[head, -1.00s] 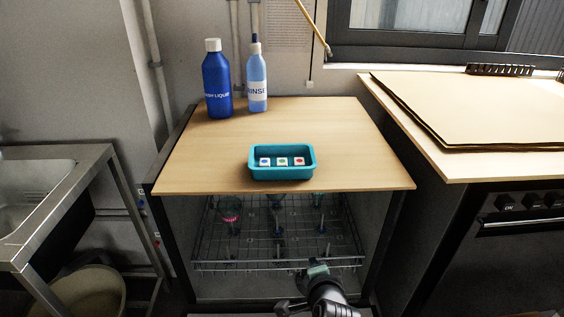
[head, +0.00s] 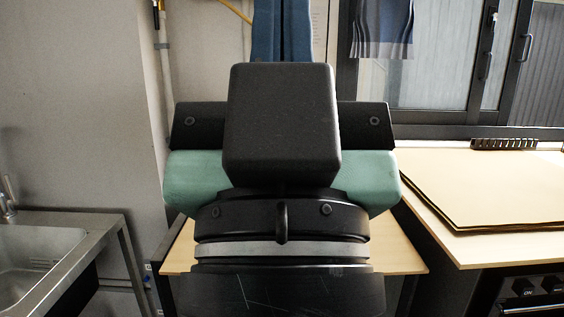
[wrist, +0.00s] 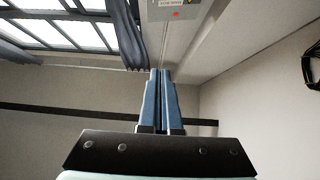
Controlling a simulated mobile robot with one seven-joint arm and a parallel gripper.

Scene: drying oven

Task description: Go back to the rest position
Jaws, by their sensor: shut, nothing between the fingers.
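My gripper (head: 282,20) is raised upright right in front of the head camera, well above the wooden worktop (head: 408,262). Its two blue fingers point up, side by side, and run out of the top of the head view. In the wrist view my gripper (wrist: 160,72) shows its fingers closed together with nothing between them, pointing up the wall. My gripper and wrist hide most of the worktop; the tray, the bottles and the rack below do not show now.
A metal sink (head: 45,245) stands on the left. On the right is a counter with a stack of tan sheets (head: 490,190), and an oven front (head: 530,290) below it. A window (head: 450,60) is behind.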

